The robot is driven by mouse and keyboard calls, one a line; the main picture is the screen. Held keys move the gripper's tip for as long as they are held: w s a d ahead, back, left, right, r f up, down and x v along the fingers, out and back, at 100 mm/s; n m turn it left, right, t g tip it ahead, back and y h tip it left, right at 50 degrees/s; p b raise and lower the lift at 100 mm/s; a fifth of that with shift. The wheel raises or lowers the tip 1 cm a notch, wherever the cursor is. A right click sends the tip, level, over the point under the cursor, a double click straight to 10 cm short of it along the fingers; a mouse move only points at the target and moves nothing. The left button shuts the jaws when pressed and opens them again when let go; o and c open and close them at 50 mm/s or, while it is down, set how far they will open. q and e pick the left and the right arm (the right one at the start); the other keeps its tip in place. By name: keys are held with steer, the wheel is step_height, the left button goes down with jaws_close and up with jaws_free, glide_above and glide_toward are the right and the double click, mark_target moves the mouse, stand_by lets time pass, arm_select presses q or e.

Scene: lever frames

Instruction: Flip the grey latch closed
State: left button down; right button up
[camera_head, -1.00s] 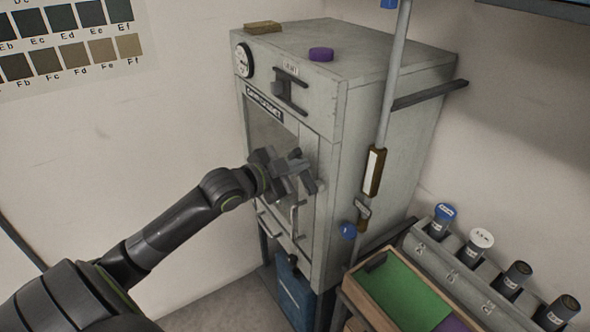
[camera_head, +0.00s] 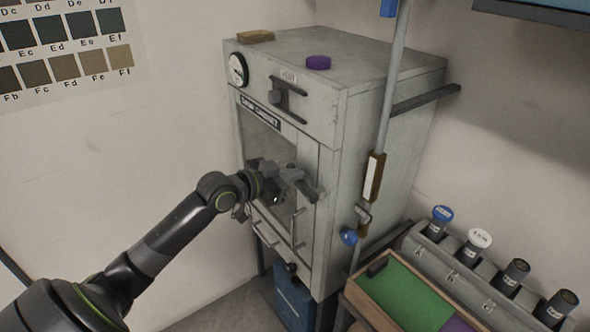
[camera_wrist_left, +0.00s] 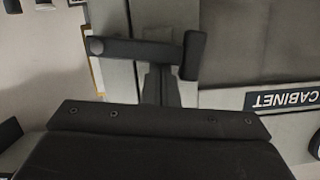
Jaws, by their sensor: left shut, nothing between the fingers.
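A grey cabinet (camera_head: 345,190) has a glazed door in its front. The grey latch shows in the left wrist view as a dark bar (camera_wrist_left: 140,48) with a rounded left end and an upright block at its right end. In the head view, its grey bar (camera_head: 306,184) seems to reach right across the door's right edge, partly hidden by my gripper. My left gripper (camera_head: 284,176) is shut and empty, close in front of the latch. Its fingers (camera_wrist_left: 157,80) show just below the bar in the wrist view; whether they touch is unclear. My right gripper is out of view.
A purple puck (camera_head: 318,62) lies on top. A pole (camera_head: 394,95) stands before the right side. A green-lined tray (camera_head: 410,295) and capped bottles (camera_head: 441,222) are at lower right.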

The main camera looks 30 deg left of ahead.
arm_select(q)
steer(key=shift+a+f+n, duration=0.15)
steer(key=shift+f+n, duration=0.15)
steer(key=shift+f, duration=0.05)
steer(key=shift+b, duration=0.3)
steer(key=shift+f, duration=0.15)
